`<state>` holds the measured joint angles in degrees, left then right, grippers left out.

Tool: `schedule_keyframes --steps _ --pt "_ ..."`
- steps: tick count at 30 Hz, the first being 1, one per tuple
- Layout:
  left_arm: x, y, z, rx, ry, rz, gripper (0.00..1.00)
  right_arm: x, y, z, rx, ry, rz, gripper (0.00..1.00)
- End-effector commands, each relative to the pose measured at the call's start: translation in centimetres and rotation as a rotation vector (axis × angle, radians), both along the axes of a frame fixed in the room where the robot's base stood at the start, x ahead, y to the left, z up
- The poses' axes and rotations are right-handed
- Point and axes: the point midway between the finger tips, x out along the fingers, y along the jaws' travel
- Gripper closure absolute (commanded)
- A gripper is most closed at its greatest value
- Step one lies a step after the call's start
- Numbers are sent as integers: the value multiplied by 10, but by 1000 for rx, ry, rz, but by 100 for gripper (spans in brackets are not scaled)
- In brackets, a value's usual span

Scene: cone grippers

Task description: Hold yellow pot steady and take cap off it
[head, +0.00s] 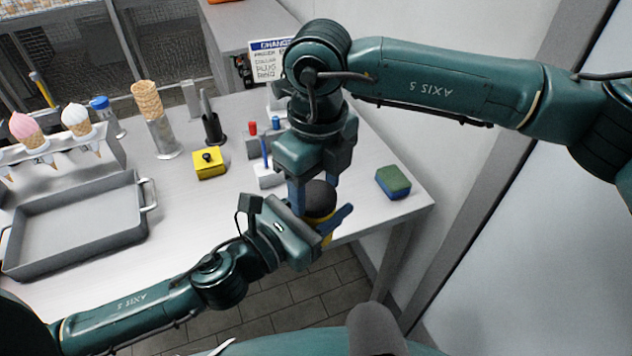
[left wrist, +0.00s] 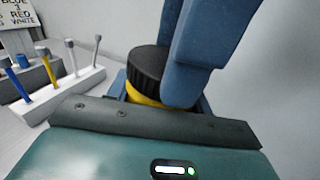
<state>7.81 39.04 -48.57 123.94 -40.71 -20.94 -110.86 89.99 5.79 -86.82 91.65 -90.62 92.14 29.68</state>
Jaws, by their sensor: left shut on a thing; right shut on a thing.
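The yellow pot (head: 326,229) is near the table's front right edge, mostly hidden by my grippers. Its black ribbed cap (head: 320,197) is on top; in the left wrist view the cap (left wrist: 148,67) sits directly above the yellow body (left wrist: 143,98), with no clear gap. My left gripper (head: 325,222) comes in from the left and is shut around the pot's body. My right gripper (head: 316,200) points down from above and is shut on the cap. Its blue fingers cover the cap's right side in the left wrist view.
A green and blue sponge (head: 393,182) lies to the right. A white rack (head: 268,179) with colored tools stands behind the grippers. A yellow box with a black knob (head: 209,165), a grey tray (head: 75,225) and an ice-cream cone holder (head: 70,147) are left.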

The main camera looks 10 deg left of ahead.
Motion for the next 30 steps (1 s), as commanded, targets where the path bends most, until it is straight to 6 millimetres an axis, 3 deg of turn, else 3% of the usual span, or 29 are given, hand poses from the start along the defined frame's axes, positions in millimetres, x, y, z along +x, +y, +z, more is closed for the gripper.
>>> schedule_keyframes --steps 12,18,22,30 --pt "0 0 0 0 0 0 100 1 0 1 -14 -18 922 72" --pt "0 0 0 0 0 0 100 1 0 1 -19 -26 1293 72" --pt "0 0 0 0 0 0 100 1 0 1 -20 -28 1406 72" --pt "0 0 0 -1 -1 0 100 1 0 1 -21 -27 1402 72"
